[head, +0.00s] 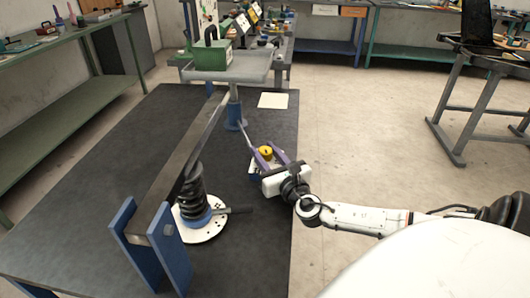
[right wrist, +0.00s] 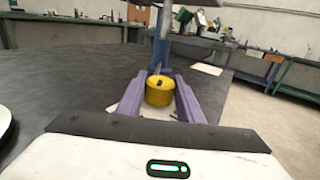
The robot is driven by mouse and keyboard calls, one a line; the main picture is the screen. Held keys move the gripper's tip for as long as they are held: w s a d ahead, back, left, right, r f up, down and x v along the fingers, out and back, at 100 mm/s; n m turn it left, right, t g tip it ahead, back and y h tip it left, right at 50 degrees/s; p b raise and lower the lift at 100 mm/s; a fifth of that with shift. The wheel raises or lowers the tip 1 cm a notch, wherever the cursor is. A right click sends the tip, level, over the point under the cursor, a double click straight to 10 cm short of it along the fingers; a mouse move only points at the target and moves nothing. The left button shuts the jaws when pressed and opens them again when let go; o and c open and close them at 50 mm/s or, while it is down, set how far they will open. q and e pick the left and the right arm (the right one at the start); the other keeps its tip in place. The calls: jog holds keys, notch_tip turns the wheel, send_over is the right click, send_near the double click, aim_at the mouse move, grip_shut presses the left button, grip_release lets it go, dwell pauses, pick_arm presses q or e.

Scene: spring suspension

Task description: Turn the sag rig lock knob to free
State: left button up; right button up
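The yellow lock knob (head: 265,152) is a short round cylinder with a small dark mark on top. It sits on a pale plate on the dark bench top, and also shows in the right wrist view (right wrist: 159,93). My right gripper (head: 266,155) has its two purple fingers spread, one on each side of the knob. In the right wrist view the fingers (right wrist: 160,88) flank the knob closely; I cannot tell whether either touches it. My left gripper is out of view.
Blue uprights (head: 168,255) stand at the beam's near end and a blue post (head: 234,114) behind the knob. A cream sheet (head: 273,101) lies on the bench. Bare bench is left of the beam.

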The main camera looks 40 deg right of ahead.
jog(key=c, duration=0.5)
jog(key=shift+r+m+g+h+p, duration=0.35)
jog(key=shift+m+h+p, duration=0.35)
jog(key=shift+h+p, duration=0.3)
jog(key=shift+f+m+g+h+p, duration=0.1)
jog(key=shift+m+g+h+p, duration=0.25)
jog(key=shift+m+h+p, duration=0.2)
jog(key=shift+f+m+g+h, duration=0.15)
jog(key=shift+m+g+h, duration=0.55)
jog(key=shift+h, duration=0.35)
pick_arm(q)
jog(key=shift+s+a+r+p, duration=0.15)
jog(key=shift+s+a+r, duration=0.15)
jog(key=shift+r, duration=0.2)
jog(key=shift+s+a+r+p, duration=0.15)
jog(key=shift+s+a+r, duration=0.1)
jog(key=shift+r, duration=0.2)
pick_arm(e)
jog(key=shift+f+m+g+h, duration=0.1)
jog(key=shift+m+g+h, duration=0.3)
jog(key=shift+h, duration=0.1)
jog(key=o, duration=1)
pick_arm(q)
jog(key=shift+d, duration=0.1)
pick_arm(e)
jog(key=shift+o, duration=0.3)
